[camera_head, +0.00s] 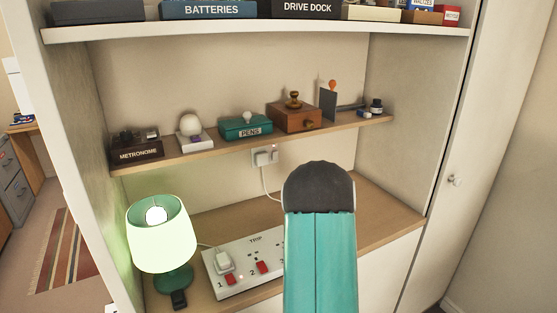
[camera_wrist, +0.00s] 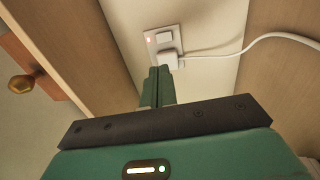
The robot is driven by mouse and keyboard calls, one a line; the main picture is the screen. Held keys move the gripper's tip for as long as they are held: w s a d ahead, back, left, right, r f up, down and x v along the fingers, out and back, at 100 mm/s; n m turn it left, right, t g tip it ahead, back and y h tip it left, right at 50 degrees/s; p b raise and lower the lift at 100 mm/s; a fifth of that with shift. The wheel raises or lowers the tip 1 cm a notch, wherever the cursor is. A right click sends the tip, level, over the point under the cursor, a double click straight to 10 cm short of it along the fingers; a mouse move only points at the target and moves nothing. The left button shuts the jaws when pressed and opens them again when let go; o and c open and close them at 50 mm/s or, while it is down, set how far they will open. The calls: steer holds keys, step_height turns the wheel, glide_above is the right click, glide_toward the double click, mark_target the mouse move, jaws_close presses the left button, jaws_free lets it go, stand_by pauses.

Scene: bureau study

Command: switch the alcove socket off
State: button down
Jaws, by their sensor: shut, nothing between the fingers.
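The alcove socket (camera_head: 265,156) is a white wall plate on the alcove's back wall, just under the middle shelf. A white plug with a white cable sits in it. In the wrist view the socket (camera_wrist: 166,37) shows a small red light at its left, a pale rocker switch (camera_wrist: 164,38) and the plug (camera_wrist: 170,58) below. My gripper (camera_wrist: 160,74) is shut and empty, its tips at the plug's lower left in that picture. Whether they touch it cannot be told. In the head view my teal arm hides the gripper.
A power strip (camera_head: 240,266) with red switches and a lit green lamp (camera_head: 161,234) stand on the lower shelf (camera_head: 385,215). The lower shelf's right side is clear.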

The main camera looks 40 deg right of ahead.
mark_target(275, 154)
steer(key=shift+w, duration=0.1)
steer(key=x, duration=1.3)
steer(key=shift+w+r, duration=0.1)
steer(key=shift+w, duration=0.15)
steer(key=shift+w+d, duration=0.1)
steer(key=shift+w, duration=0.05)
steer(key=shift+r, duration=0.1)
